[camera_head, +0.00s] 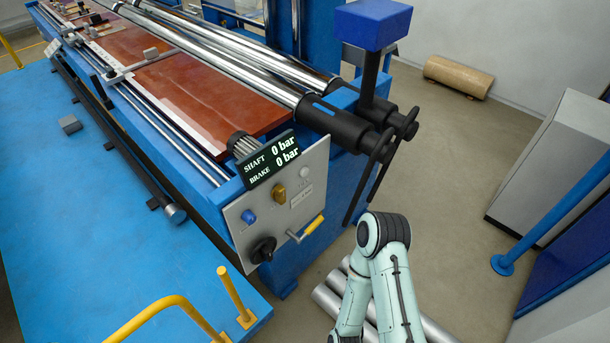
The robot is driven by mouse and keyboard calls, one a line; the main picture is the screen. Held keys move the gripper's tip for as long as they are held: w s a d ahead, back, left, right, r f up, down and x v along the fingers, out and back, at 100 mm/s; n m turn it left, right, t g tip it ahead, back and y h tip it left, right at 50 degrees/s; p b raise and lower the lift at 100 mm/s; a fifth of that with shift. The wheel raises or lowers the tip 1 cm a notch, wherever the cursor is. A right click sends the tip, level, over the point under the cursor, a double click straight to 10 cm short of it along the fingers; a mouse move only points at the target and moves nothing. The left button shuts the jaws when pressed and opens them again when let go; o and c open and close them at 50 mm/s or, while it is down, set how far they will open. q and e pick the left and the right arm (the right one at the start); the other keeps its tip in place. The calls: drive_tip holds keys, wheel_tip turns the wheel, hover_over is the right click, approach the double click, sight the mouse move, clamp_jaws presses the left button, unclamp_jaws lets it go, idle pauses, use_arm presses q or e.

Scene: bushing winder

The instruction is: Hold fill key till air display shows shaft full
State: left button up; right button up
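The air display (271,160) is a dark box with white text on top of the grey control panel (288,216). It reads SHAFT 0 bar and BRAKE 0 bar. Neither of my grippers is in view.
A lever with a yellow handle (313,226) sticks out from the panel. The long blue winder with steel shafts (245,78) runs to the back left. A yellow rail (160,315) stands on the blue platform (105,225). Metal tubes (329,299) lie on the floor near my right arm.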

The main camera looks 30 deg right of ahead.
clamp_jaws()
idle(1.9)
